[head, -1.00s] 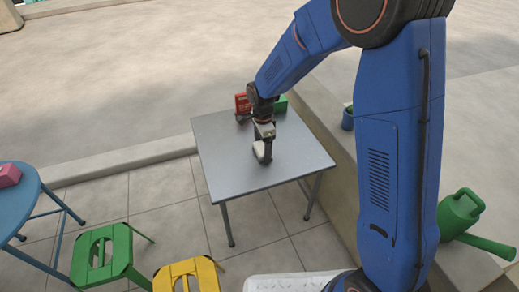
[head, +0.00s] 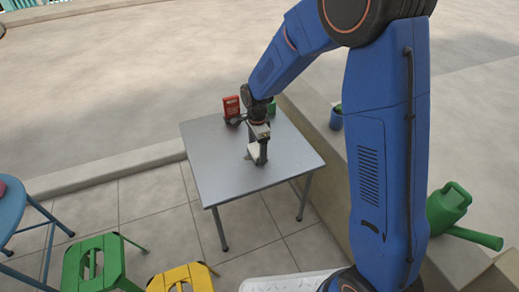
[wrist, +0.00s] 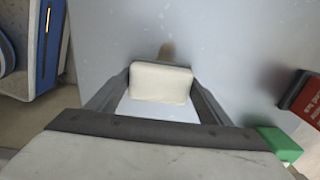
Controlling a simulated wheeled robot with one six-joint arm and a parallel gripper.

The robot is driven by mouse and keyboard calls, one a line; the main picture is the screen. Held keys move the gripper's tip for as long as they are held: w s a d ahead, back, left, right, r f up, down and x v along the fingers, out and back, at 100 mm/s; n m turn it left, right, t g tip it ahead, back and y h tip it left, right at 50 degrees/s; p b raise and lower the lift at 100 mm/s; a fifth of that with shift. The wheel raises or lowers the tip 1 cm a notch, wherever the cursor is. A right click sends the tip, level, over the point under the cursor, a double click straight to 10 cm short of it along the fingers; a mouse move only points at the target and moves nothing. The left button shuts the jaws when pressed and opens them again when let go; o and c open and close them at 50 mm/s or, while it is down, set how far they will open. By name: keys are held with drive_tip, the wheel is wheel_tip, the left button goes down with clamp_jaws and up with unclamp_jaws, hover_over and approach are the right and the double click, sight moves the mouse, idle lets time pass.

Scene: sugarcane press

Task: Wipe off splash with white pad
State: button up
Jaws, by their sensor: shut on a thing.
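The white pad (head: 253,151) is held upright between the fingers of my gripper (head: 258,158), low over the middle of the grey table. In the wrist view the pad (wrist: 160,83) sits between both fingers of my gripper (wrist: 160,88), which is shut on it. A brownish splash (wrist: 166,51) shows on the tabletop just beyond the pad's upper edge, and the pad may hide part of it. I cannot tell whether the pad touches the table. The splash is not discernible in the head view.
The grey table (head: 215,165) has a red box (head: 231,106) and a green box (head: 271,107) at its far edge; both are right of my gripper in the wrist view. Green (head: 95,262) and yellow (head: 183,277) stools stand in front. A low wall (head: 340,180) is at right.

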sight(244, 160)
drive_tip(key=shift+s+a, duration=0.3)
drive_tip(key=shift+a, duration=0.65)
drive_tip(key=shift+s+a, duration=0.3)
drive_tip(key=shift+a, duration=0.6)
drive_tip(key=shift+s+a, duration=0.3)
drive_tip(key=shift+a, duration=0.65)
drive_tip(key=shift+r, duration=3)
drive_tip(key=shift+r, duration=0.1)
wheel_tip(244, 160, up, 3)
drive_tip(key=shift+f, duration=0.15)
